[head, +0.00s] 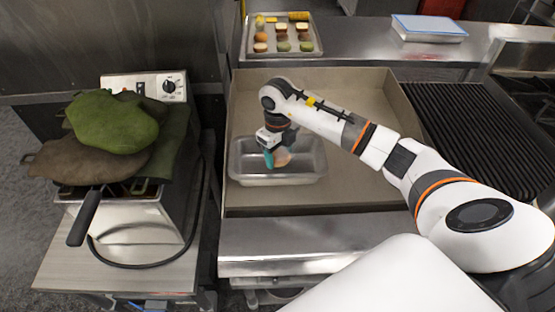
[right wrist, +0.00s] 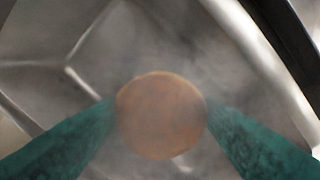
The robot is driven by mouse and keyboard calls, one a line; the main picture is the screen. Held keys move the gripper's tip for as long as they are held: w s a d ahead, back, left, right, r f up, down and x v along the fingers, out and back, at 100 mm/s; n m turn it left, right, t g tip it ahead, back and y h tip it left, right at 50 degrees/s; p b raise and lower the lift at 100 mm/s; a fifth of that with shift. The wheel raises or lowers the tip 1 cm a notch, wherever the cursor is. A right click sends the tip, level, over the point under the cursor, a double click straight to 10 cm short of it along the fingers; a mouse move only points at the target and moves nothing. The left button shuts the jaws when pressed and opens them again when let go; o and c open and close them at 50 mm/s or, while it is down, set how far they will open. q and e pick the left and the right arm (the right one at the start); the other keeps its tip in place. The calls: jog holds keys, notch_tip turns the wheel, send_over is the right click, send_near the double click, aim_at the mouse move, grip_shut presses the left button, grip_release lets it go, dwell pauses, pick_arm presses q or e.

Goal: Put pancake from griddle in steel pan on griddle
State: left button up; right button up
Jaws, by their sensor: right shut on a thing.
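The pancake (head: 283,157) is small, round and tan, and it is held in my right gripper (head: 272,157). The right gripper is shut on it with teal fingers, over the left-middle part of the steel pan (head: 308,177). In the right wrist view the pancake (right wrist: 162,116) sits between the two teal fingers (right wrist: 162,110), with the grey inside of the pan (right wrist: 60,100) behind it. The pan is rectangular and stands on the left part of the griddle (head: 345,95). I cannot tell whether the pancake touches the pan floor. My left gripper is not in view.
A tray (head: 250,45) of several food pieces stands on the steel counter behind the griddle. A blue-lidded container (head: 429,27) is at the back right. A ribbed grill (head: 475,125) lies to the right. A fryer (head: 135,222) with green cloth-like items (head: 110,123) stands left.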

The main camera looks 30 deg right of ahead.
aim_at(278, 155)
notch_tip(278, 155, down, 3)
jog(key=shift+a+f+p, duration=0.1)
jog(key=shift+a+p, duration=0.05)
jog(key=shift+p, duration=0.3)
jog(key=shift+f, duration=0.3)
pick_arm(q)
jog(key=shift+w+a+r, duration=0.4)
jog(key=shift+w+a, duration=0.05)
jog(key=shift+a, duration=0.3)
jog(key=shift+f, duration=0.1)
pick_arm(e)
jog(key=shift+f, duration=0.1)
jog(key=shift+f+b, duration=0.15)
jog(key=shift+b, duration=0.15)
jog(key=o, duration=1)
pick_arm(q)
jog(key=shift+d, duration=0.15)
pick_arm(e)
jog(key=shift+o, duration=0.2)
